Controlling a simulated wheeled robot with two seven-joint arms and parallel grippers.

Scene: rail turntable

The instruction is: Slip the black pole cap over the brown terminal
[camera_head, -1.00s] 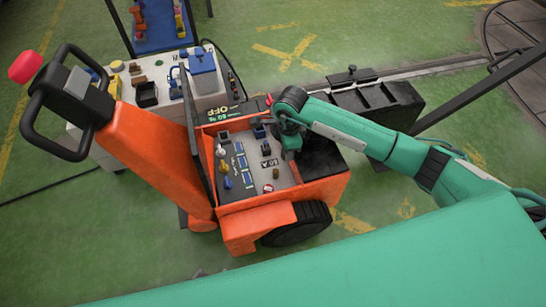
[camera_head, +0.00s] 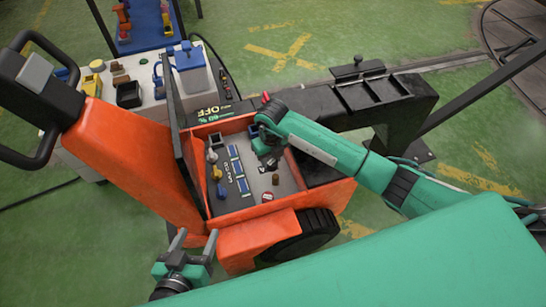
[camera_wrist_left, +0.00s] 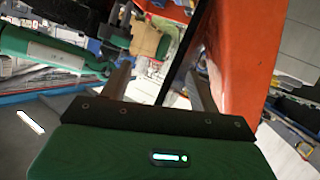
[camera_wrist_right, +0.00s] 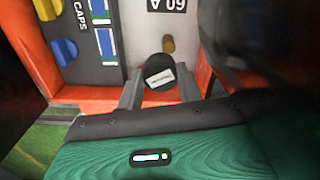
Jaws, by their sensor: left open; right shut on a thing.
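The black pole cap (camera_wrist_right: 160,72), with a white label on its end, is held between the fingers of my right gripper (camera_wrist_right: 160,88) in the right wrist view. The brown terminal (camera_wrist_right: 168,44) stands just beyond the cap there, apart from it in the picture; the gap in depth is unclear. In the head view the brown terminal (camera_head: 276,179) stands on the grey panel, and my right gripper (camera_head: 267,153) is above and behind it. My left gripper (camera_head: 194,242) is open and empty in front of the orange cart; its spread fingers show in the left wrist view (camera_wrist_left: 158,85).
The orange cart's walls (camera_head: 240,212) enclose the panel. Blue-and-white blocks (camera_head: 238,165) and yellow and blue knobs (camera_head: 214,170) stand on its left side. The orange column and handle rise at left. A white table (camera_head: 148,112) with several items stands behind.

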